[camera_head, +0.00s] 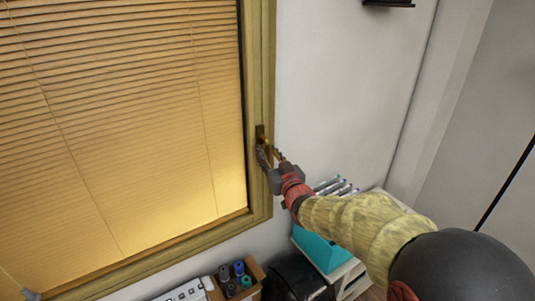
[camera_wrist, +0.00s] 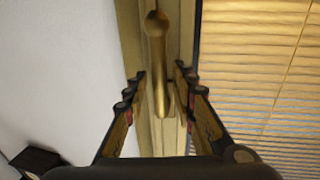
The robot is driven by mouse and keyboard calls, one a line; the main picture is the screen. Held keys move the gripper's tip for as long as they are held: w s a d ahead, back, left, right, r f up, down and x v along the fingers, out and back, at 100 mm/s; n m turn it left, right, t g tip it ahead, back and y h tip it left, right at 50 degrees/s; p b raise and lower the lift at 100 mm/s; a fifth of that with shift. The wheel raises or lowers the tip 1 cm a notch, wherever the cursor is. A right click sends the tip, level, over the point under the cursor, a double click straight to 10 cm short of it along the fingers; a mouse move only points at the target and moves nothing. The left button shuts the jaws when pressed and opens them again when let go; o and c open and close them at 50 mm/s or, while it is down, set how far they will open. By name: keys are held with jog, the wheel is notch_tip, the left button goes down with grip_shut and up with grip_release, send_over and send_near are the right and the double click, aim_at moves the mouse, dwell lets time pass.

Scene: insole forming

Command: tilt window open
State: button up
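The window (camera_head: 125,115) fills the left of the head view, with a wooden frame (camera_head: 258,60) and lowered blinds; its sash looks closed. A brass handle (camera_head: 261,131) sits on the right side of the frame, partly hidden by my gripper (camera_head: 270,153). In the wrist view the handle (camera_wrist: 157,60) runs lengthwise, its rounded end at the top of the picture. My gripper (camera_wrist: 160,82) is open, with one finger on each side of the handle. Gaps show between the handle and both fingers. The wrist picture looks upside down against the head view, so the handle seems to hang downward.
White wall (camera_head: 335,75) lies right of the window. Below are a teal box (camera_head: 322,250), a wooden box (camera_head: 240,283) with several bottles or cans, and a dark bin-like object (camera_head: 297,278). A dark fixture (camera_head: 388,3) is on the wall at the top.

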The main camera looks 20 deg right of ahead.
grip_shut()
dwell(0.7)
